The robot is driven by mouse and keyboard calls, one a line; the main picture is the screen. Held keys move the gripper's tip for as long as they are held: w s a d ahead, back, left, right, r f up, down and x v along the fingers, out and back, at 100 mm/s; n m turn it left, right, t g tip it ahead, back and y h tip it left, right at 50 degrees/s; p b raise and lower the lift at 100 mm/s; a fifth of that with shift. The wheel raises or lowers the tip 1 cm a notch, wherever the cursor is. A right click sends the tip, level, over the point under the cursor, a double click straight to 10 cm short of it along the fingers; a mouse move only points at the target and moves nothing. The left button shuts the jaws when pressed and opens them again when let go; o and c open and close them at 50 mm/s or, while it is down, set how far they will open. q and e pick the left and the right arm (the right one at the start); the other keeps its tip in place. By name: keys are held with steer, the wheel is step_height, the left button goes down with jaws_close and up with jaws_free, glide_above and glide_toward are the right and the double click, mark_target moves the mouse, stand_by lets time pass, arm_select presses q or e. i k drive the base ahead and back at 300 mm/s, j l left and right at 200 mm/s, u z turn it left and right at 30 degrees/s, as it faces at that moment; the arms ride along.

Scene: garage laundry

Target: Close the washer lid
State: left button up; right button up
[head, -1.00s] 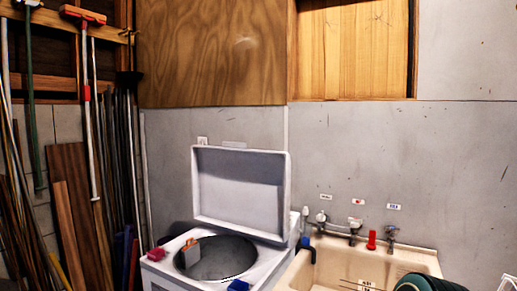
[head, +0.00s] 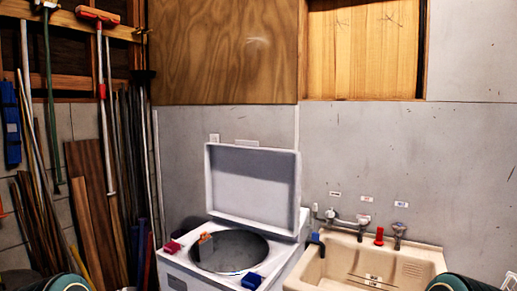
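The white washer (head: 290,258) stands against the grey wall near the middle of the head view. Its lid (head: 251,184) is open and stands upright, leaning slightly back at the rear of the top, with the round drum opening (head: 232,252) uncovered. Neither gripper is in view. Only rounded green and black parts of my arms show at the bottom left and bottom right edges.
A red item (head: 173,247) and a blue item (head: 252,281) sit on the washer's top beside the opening. A small orange and grey item (head: 205,239) is at the opening's rim. A cream sink (head: 433,263) with taps adjoins the washer's right. Poles and boards (head: 95,200) lean at left.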

mark_target(247, 183)
steer(key=i+j+z, duration=0.1)
steer(key=z, duration=0.25)
steer(key=i+j+z, duration=0.1)
steer(key=z, duration=0.25)
steer(key=j+z, duration=0.4)
steer(key=i+j+z, duration=0.15)
steer(key=j, duration=0.3)
steer(key=i+j+z, duration=0.15)
steer(key=j, duration=0.25)
steer(key=k, duration=0.05)
